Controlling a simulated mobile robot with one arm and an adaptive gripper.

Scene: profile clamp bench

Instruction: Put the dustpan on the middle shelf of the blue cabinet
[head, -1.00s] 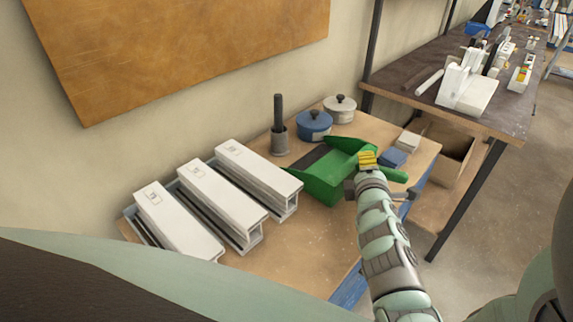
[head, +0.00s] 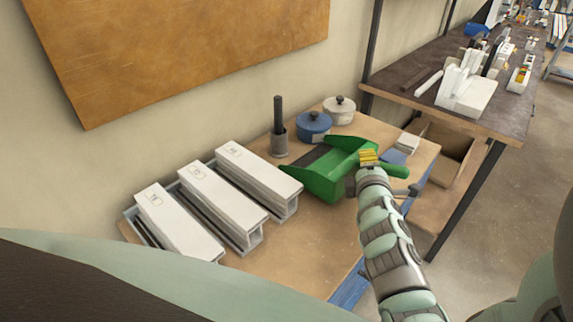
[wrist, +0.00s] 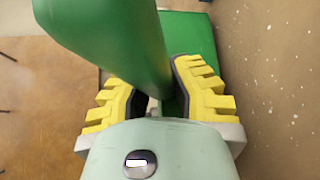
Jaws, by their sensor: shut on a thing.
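The green dustpan (head: 326,179) is over the right part of the wooden bench, with its open pan facing left and its handle to the right. I cannot tell if it touches the bench top. My gripper (head: 368,157) is shut on the dustpan near where the handle meets the pan. In the wrist view the yellow ridged fingers of my gripper (wrist: 155,98) stand on either side of the green handle (wrist: 115,40). The blue cabinet and its middle shelf cannot be made out; only a blue panel (head: 349,284) shows below the bench's front edge.
White profiles (head: 195,200) lie in holders on the bench's left. A dark upright cylinder (head: 278,130), a blue pot (head: 314,125) and a white pot (head: 339,108) stand behind the dustpan. A small white block (head: 407,142) is to the right. A dark shelf table (head: 425,90) stands beyond.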

